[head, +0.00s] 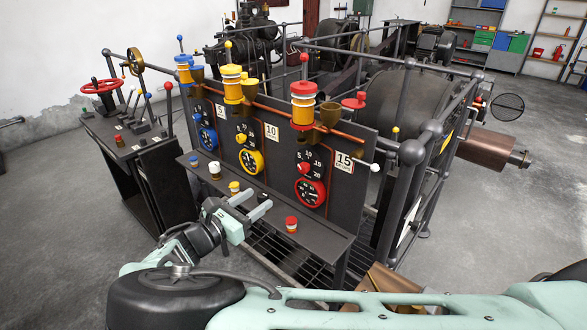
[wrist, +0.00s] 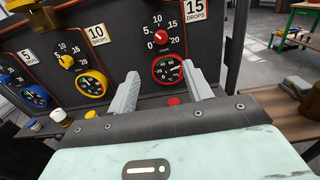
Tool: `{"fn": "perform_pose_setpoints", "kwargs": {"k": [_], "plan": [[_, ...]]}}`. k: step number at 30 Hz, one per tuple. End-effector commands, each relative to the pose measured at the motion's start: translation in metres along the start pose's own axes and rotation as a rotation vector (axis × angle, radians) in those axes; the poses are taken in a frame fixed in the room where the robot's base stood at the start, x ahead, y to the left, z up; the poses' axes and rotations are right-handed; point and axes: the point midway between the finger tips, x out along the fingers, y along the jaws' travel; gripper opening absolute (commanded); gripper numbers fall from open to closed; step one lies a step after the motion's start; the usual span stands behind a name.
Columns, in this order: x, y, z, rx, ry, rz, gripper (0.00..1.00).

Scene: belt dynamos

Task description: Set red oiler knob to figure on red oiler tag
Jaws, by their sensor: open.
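The red oiler knob (head: 304,167) sits on a black dial marked 0 to 20 on the right of the dark panel. It also shows in the wrist view (wrist: 161,37); its exact pointing is too small to read. The red oiler tag (head: 344,161), a white plate reading 15 DROPS, is right of the dial and shows at the wrist view's top (wrist: 195,10). My gripper (head: 260,197) is open and empty in front of the panel, below and left of the knob. In the wrist view its fingers (wrist: 164,76) point at the panel, below the knob.
A red-rimmed gauge (head: 310,193) is directly below the knob. A red cap (head: 291,224) stands on the shelf (head: 318,235) near my gripper. Yellow (head: 251,161) and blue (head: 207,138) gauges are to the left. A copper pipe (head: 350,136) and oilers run above.

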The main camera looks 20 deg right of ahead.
Motion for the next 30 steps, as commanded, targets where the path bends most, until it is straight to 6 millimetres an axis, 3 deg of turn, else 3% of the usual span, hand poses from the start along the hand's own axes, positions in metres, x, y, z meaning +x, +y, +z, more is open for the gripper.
{"fn": "perform_pose_setpoints", "kwargs": {"k": [5,21,30], "plan": [[0.024,-0.001,0.003,-0.002,-0.002,-0.005,0.50],[0.134,-0.002,0.003,0.000,0.001,-0.005,0.50],[0.169,-0.001,0.001,0.001,0.003,-0.004,0.50]]}}
